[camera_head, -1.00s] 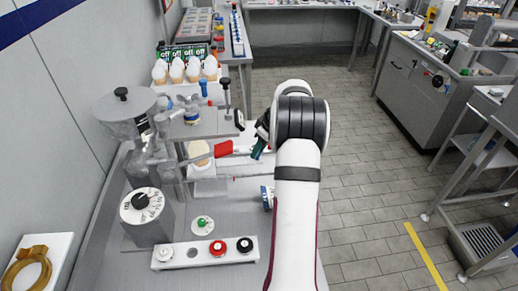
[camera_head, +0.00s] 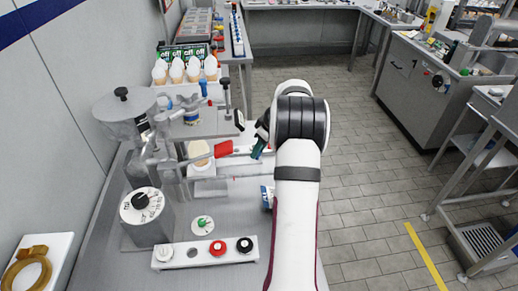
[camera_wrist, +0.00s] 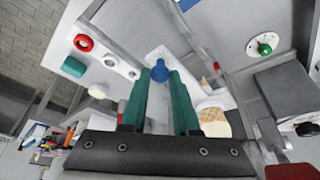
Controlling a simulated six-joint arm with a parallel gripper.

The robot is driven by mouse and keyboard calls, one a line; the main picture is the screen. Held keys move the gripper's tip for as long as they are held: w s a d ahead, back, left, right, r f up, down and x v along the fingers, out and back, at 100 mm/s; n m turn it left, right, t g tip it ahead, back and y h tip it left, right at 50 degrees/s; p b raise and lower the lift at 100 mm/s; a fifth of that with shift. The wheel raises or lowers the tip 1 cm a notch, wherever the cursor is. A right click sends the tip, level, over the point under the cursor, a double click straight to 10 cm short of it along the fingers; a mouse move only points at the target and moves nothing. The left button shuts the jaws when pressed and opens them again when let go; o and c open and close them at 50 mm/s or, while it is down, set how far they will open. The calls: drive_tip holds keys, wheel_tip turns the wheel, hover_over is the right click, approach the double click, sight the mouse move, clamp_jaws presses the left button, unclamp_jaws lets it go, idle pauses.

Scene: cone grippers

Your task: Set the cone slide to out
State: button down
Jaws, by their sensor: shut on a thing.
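The cone slide is a pale, flat piece (camera_wrist: 182,72) that shows in the wrist view, with a blue knob (camera_wrist: 160,70) at its end. A wafer cone with a pale top (camera_wrist: 213,118) sits at its other end, and this shows in the head view as a pale rounded top (camera_head: 199,150) beside the machine. My gripper (camera_wrist: 160,77) has its two teal fingers closed on the blue knob. In the head view the gripper (camera_head: 259,148) is mostly hidden behind my white arm, and the knob cannot be seen.
A grey machine (camera_head: 128,108) with a hopper and dial (camera_head: 142,204) stands left. A red handle (camera_head: 223,148) is close by the cone. A white button panel (camera_head: 205,252) lies in front. Several cones (camera_head: 186,72) stand behind.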

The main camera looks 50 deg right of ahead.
drive_tip(key=shift+s, duration=0.1)
drive_tip(key=s+d, duration=1.4)
drive_tip(key=shift+s+d, duration=0.2)
drive_tip(key=shift+d, duration=0.05)
drive_tip(key=c, duration=0.8)
unclamp_jaws()
drive_tip(key=shift+o, duration=0.6)
drive_tip(key=v, duration=1.2)
drive_tip(key=shift+a, duration=0.1)
